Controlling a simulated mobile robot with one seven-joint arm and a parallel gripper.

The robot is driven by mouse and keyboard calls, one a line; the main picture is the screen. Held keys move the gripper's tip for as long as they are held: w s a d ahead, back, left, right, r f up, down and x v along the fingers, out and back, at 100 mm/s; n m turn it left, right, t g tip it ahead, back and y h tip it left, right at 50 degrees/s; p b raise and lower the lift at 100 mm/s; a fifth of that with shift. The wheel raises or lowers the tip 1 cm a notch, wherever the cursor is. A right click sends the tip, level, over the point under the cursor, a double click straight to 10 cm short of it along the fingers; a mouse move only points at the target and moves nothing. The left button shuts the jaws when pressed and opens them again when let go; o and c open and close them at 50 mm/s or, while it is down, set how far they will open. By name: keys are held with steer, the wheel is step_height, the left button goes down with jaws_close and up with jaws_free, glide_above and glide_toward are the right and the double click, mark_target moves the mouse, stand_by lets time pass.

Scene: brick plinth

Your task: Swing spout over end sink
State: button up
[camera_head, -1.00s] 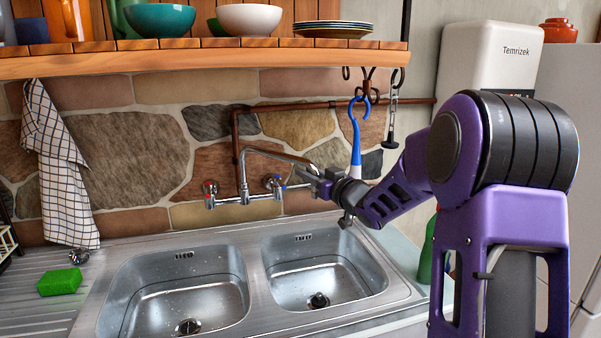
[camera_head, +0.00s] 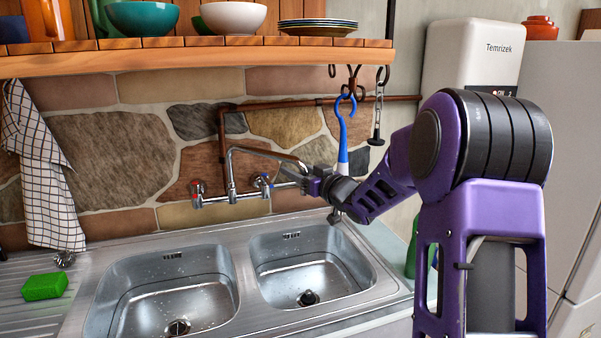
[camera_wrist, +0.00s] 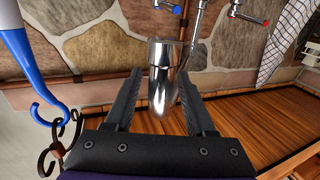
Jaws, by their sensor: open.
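The chrome spout (camera_head: 262,152) rises from the wall tap and bends to the right, its end near my gripper (camera_head: 300,180). In the wrist view the spout's end (camera_wrist: 162,85) lies between the two open fingers of my gripper (camera_wrist: 161,76), with gaps at both sides; touching cannot be told. The tap has a red-marked handle (camera_head: 198,188) and a blue-marked handle (camera_head: 262,182). Below are two steel basins, the left sink (camera_head: 165,262) and the right sink (camera_head: 310,238). The spout's outlet is hidden by my gripper in the head view.
A wooden shelf (camera_head: 200,62) with bowls hangs above. A blue and white hook tool (camera_head: 343,135) hangs close behind my gripper and shows in the wrist view (camera_wrist: 28,62). A copper pipe (camera_head: 290,103) runs along the stone wall. A green sponge (camera_head: 45,286) lies on the drainboard.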

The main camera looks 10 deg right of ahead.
steer(key=v, duration=1.7)
steer(key=shift+s, duration=0.25)
steer(key=shift+c, duration=0.2)
